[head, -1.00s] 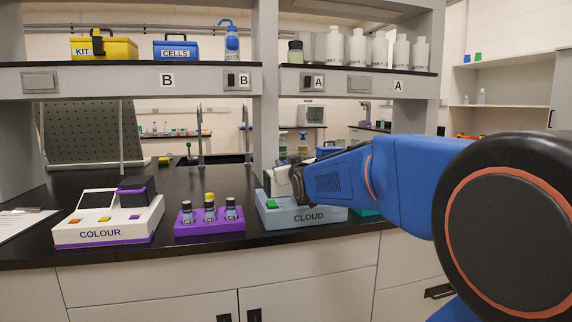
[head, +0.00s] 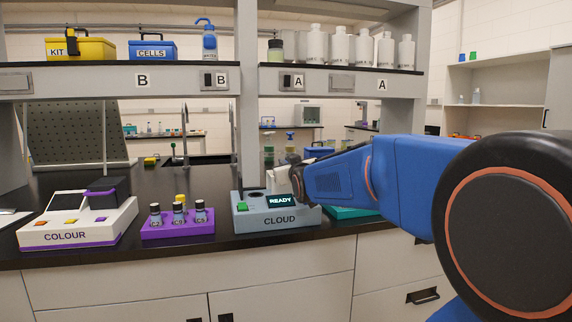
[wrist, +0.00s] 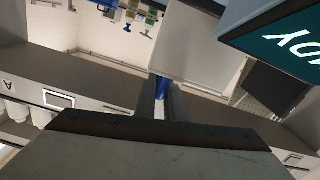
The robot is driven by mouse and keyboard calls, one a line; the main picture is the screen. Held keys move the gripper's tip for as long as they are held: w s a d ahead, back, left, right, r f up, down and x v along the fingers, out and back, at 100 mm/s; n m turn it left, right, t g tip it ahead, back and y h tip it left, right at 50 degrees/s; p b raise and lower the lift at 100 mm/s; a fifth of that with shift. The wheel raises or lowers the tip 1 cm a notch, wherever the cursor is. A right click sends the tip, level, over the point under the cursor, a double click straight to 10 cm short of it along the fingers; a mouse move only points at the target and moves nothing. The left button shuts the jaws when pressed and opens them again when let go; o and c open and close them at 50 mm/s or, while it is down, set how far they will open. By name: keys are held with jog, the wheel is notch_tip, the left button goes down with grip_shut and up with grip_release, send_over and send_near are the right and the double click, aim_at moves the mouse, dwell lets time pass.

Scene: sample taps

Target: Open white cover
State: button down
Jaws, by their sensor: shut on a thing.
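The light blue CLOUD device (head: 275,222) stands on the black bench, with a green button, a lit READY screen (head: 281,201) and a dark round opening in its top. The white cover (head: 279,182) shows as a pale block at the back right of that opening, partly hidden by my gripper and wrist. My gripper (head: 291,164) is at the cover, shut on it; the contact is mostly hidden in the head view. In the wrist view my two fingers (wrist: 161,103) are close together, and the device's screen shows at the upper right.
The purple rack (head: 178,226) with several capped vials stands left of the device. The white COLOUR device (head: 78,224) is farther left. A teal object (head: 349,212) is close on the right, partly behind my arm. A shelf (head: 160,79) with bottles and boxes spans above.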

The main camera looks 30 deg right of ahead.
jog(key=shift+d, duration=0.15)
jog(key=c, duration=1.9)
grip_release()
jog(key=shift+s, duration=0.15)
jog(key=v, duration=1.7)
jog(key=shift+s, duration=0.1)
jog(key=s+a+f+g+y, duration=0.1)
jog(key=s+a+f+g, duration=0.3)
jog(key=s+f, duration=0.3)
jog(key=s+a+f+g+y, duration=0.2)
jog(key=s+a+f+g, duration=0.2)
jog(key=s+f, duration=0.4)
jog(key=s+a+f+g+y, duration=0.2)
jog(key=s+a+f+g, duration=0.2)
jog(key=f, duration=1)
jog(key=s+a, duration=0.1)
jog(key=s, duration=0.2)
jog(key=shift+s+a+f+n+g, duration=0.3)
jog(key=shift+s+a+f+n, duration=0.05)
jog(key=shift+s+a+n, duration=0.05)
